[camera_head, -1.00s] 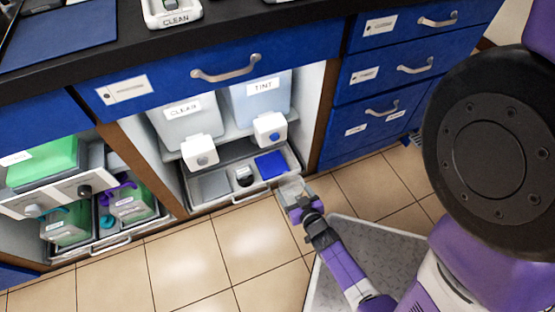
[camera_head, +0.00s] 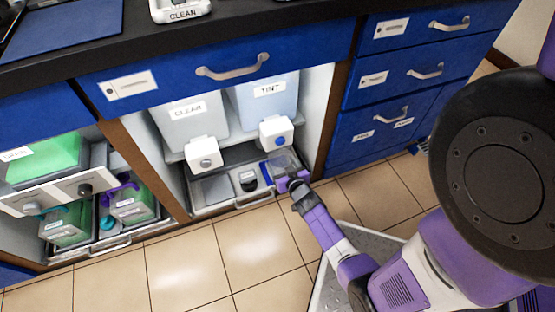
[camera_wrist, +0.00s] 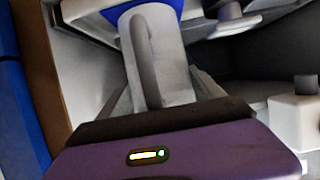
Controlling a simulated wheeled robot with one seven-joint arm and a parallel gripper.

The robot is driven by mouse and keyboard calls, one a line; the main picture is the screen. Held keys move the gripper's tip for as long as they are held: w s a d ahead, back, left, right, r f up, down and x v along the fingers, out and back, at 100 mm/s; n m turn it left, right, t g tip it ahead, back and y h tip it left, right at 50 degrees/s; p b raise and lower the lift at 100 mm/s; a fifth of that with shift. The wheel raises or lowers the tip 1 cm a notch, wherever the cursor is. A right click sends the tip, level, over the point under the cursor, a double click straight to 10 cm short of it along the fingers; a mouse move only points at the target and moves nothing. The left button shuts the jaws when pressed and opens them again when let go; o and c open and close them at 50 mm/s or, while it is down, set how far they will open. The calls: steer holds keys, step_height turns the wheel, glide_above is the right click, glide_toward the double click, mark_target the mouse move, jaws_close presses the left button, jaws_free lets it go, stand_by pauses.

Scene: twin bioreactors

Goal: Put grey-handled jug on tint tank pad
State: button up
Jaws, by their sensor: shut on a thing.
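My gripper (camera_head: 292,180) is at the front right of the open bay and is shut on the grey handle of a clear jug (camera_head: 285,161). The grey handle (camera_wrist: 158,55) stands between my fingers in the wrist view. The jug is over or beside the blue tint tank pad (camera_head: 267,171), below the TINT tank's white tap (camera_head: 276,132). The jug and gripper cover part of the pad. I cannot tell whether the jug's base touches it. The TINT tank (camera_head: 268,98) stands on the shelf above.
The CLEAR tank (camera_head: 190,118) and its tap (camera_head: 205,154) stand left of the TINT tank. A grey pad (camera_head: 212,189) and a small dark-based item (camera_head: 248,181) share the lower tray. A brown side panel (camera_head: 336,115) bounds the bay on the right.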

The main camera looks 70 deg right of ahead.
mark_target(276, 154)
steer(key=w+d, duration=0.3)
steer(key=shift+d+b, duration=0.25)
steer(key=shift+b, duration=0.1)
steer(key=shift+s+a+f+b, duration=0.15)
steer(key=shift+a+f+b, duration=0.05)
steer(key=shift+f+b, duration=0.45)
steer(key=shift+f, duration=0.2)
steer(key=o, duration=1.7)
steer(key=shift+o, duration=0.2)
steer(key=shift+r, duration=0.1)
